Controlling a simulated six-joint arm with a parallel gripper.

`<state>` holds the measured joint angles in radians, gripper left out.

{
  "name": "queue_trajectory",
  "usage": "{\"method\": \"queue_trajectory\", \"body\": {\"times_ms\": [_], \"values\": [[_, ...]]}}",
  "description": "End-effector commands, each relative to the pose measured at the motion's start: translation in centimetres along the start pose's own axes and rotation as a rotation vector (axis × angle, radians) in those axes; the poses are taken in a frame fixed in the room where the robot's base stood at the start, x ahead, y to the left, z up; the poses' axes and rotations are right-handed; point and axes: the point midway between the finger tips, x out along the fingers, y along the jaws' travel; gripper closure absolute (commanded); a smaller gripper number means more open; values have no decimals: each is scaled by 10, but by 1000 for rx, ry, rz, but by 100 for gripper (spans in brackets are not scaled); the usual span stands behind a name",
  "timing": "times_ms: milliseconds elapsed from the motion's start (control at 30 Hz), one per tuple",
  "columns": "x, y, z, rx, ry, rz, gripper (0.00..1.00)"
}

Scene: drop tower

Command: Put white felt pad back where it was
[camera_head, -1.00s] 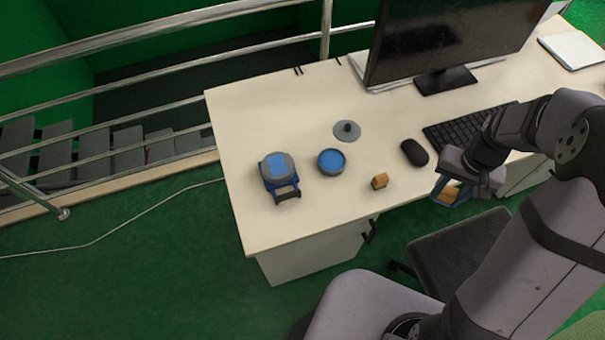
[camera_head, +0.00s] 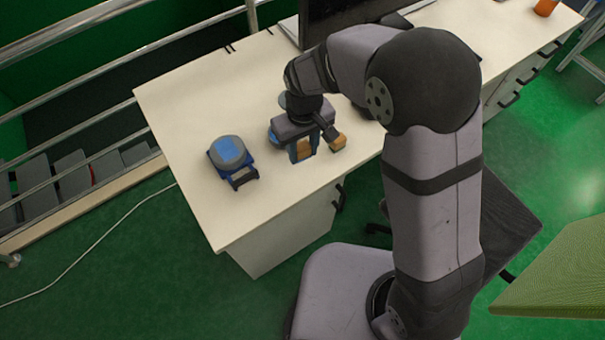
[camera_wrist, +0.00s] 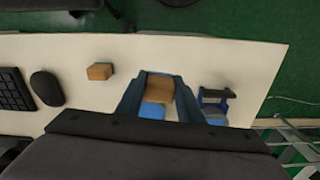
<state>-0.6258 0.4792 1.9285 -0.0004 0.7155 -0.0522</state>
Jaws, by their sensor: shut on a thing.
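I cannot pick out a white felt pad in any view. My gripper (camera_head: 303,153) is shut on a wooden block (camera_wrist: 160,82), held between its two blue fingers above the desk (camera_head: 185,100). A blue-topped round dish (camera_wrist: 152,110) shows beyond the held block in the wrist view, and my gripper mostly hides it in the head view. A second small wooden block (camera_head: 338,143) lies on the desk just right of my gripper. It also shows in the wrist view (camera_wrist: 100,71).
A blue and grey device (camera_head: 230,155) stands left of my gripper. A black mouse (camera_wrist: 47,88) and keyboard (camera_wrist: 14,92) lie on the desk in the wrist view. A monitor (camera_head: 345,18) stands at the back. The desk's left part is clear.

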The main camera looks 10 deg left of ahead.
Motion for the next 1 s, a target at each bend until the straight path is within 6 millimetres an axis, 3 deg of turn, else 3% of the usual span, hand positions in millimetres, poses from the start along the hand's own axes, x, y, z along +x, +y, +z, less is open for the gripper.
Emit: {"method": "queue_trajectory", "body": {"times_ms": [100,367,800,1000], "values": [[-9,3,-6,-57,1,0,91],[-8,3,-2,-109,-16,-2,91],[44,3,0,-107,-18,-2,91],[50,3,-1,-107,-14,-2,91]]}}
